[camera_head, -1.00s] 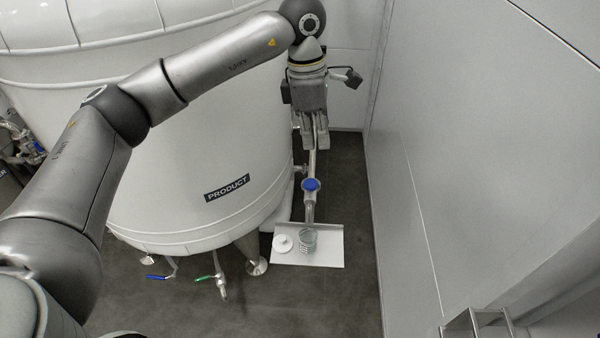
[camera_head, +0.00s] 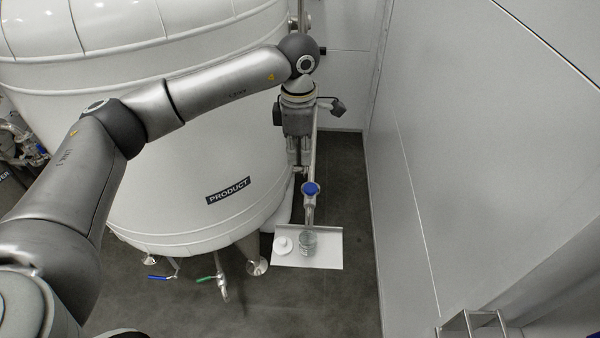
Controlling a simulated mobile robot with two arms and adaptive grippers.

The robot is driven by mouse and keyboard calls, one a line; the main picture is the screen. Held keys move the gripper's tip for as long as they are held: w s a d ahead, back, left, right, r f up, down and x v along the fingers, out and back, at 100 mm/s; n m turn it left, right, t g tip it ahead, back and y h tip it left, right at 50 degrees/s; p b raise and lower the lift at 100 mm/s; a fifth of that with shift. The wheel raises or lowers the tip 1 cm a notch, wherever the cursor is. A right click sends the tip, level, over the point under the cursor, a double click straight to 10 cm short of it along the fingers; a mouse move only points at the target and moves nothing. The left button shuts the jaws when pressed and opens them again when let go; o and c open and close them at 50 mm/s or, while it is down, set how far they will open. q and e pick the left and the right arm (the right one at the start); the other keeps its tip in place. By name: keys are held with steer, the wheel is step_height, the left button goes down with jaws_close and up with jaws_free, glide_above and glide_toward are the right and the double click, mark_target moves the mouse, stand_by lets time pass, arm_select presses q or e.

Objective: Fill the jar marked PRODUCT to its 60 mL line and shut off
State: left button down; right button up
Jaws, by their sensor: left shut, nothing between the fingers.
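The white tank with the PRODUCT label (camera_head: 228,190) fills the middle left. A sampling tap with a round blue handle (camera_head: 310,189) stands at its right side, on a thin pipe. A clear jar (camera_head: 307,243) stands under the spout on a white tray (camera_head: 325,262); its fill level is too small to read. A round white lid-like piece (camera_head: 283,245) lies left of the jar. My left gripper (camera_head: 301,170) points down, shut and empty, just above and left of the blue handle, apart from it as far as I can tell. My right gripper is out of view.
Below the tank hang a blue-handled valve (camera_head: 160,277) and a green-handled valve (camera_head: 207,278). A tank leg (camera_head: 254,262) stands left of the tray. A grey wall (camera_head: 470,150) bounds the right, with a metal frame (camera_head: 472,322) low down. Dark floor is clear between.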

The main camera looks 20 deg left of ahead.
mark_target(310, 189)
arm_select(q)
step_height(310, 189, down, 8)
steer(key=p, duration=0.3)
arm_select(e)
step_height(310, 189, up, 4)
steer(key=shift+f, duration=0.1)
